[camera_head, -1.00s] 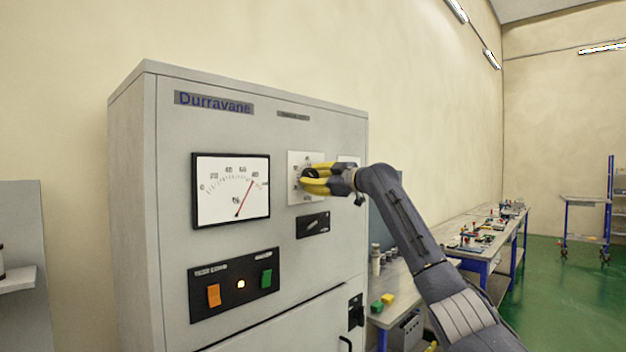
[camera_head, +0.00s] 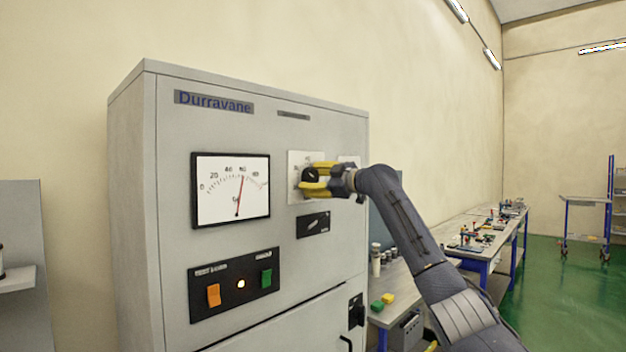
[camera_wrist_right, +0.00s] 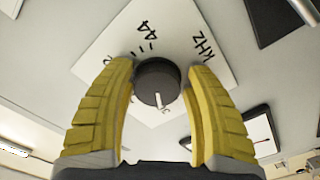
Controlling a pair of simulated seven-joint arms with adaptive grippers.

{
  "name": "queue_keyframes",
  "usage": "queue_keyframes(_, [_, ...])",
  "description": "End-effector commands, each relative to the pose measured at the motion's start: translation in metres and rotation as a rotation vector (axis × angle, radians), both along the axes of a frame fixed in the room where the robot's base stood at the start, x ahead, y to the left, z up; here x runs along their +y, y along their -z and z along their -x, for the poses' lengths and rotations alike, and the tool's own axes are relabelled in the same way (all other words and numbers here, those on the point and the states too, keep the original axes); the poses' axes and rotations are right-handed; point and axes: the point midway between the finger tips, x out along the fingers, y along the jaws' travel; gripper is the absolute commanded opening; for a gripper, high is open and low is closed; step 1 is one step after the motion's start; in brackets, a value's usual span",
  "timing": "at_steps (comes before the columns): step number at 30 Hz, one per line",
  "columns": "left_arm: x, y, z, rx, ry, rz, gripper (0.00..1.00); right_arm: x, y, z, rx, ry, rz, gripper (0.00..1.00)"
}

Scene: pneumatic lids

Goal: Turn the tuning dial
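The tuning dial (camera_head: 309,175) is a round black knob with a white pointer mark on a white scale plate on the grey cabinet's front. In the right wrist view the dial (camera_wrist_right: 158,84) sits between the two yellow fingers of my right gripper (camera_wrist_right: 158,88). The fingers close on its two sides. In the head view my right gripper (camera_head: 318,179) reaches the dial from the right and partly covers it. The meter (camera_head: 231,190) left of the dial has a red needle standing near 60. My left gripper is not in view.
The grey cabinet (camera_head: 135,200) fills the middle. Below the meter is a black panel (camera_head: 233,284) with an orange and a green switch. A small black switch plate (camera_head: 313,225) sits just under the dial. Workbenches (camera_head: 470,240) stand at the right.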

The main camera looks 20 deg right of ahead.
Motion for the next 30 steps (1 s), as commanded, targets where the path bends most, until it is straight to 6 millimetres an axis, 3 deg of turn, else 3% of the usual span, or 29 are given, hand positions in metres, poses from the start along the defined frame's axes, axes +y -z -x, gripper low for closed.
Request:
queue_keyframes(4, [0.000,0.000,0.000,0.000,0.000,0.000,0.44,0.000,-0.002,0.001,-0.003,-0.001,-0.002,0.67])
queue_keyframes(16, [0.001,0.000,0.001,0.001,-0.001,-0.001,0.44,-0.005,-0.004,0.008,-0.006,0.000,-0.004,0.67])
queue_keyframes(30, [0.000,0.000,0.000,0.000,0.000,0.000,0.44,-0.040,-0.003,0.069,-0.006,0.001,0.000,0.67])
